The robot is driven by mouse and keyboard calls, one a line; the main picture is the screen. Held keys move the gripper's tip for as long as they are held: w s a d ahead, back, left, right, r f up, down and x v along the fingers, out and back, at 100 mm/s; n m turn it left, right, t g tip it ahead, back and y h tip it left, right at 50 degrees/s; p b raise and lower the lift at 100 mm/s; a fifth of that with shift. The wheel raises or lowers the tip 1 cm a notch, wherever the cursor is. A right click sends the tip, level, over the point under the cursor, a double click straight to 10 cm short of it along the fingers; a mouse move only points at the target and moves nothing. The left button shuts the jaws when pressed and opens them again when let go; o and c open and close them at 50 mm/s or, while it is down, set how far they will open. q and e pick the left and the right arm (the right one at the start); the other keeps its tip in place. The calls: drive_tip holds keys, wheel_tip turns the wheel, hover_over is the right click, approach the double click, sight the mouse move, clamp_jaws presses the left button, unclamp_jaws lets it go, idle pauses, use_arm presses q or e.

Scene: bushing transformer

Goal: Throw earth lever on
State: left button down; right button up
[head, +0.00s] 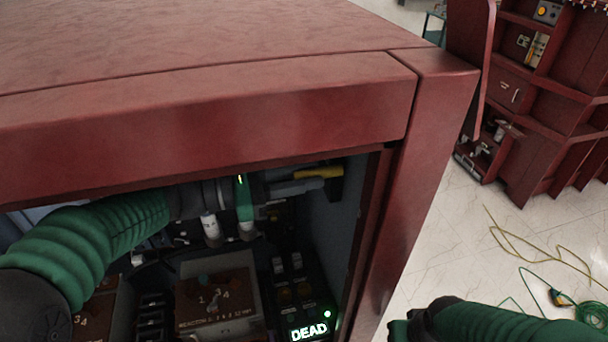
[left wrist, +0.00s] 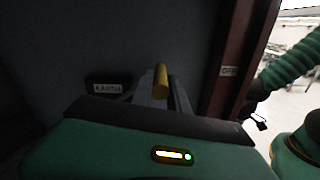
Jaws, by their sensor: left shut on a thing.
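The earth lever has a yellow handle (head: 318,172) inside the red cabinet, near the inner right wall. My left gripper (head: 326,182) reaches in from the left and is shut on this handle; its fingers partly hide it. In the left wrist view the yellow handle (left wrist: 161,80) stands upright between the two grey fingers. A small label that seems to read EARTH (left wrist: 107,88) is on the dark wall left of the handle. An OFF label (left wrist: 229,71) is on the red post to the right. My right gripper (left wrist: 256,112) is outside the cabinet, small and dark.
The cabinet's red top edge (head: 210,120) and right post (head: 418,150) frame the opening around my left arm. A lit DEAD sign (head: 309,332) and a reactor panel (head: 215,303) are below. Yellow and green cables (head: 530,254) lie on the pale floor at right.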

use_arm(q)
drive_tip(key=shift+r, duration=0.1)
idle(0.3)
drive_tip(key=shift+s+d+f+m+b, duration=0.2)
drive_tip(key=shift+f+m+b, duration=0.2)
drive_tip(key=shift+f+b, duration=0.35)
wheel_tip(320, 180, down, 15)
drive_tip(key=m+b, duration=1.3)
drive_tip(key=b, duration=1.5)
drive_tip(key=shift+s+d, duration=0.15)
drive_tip(key=shift+s, duration=0.2)
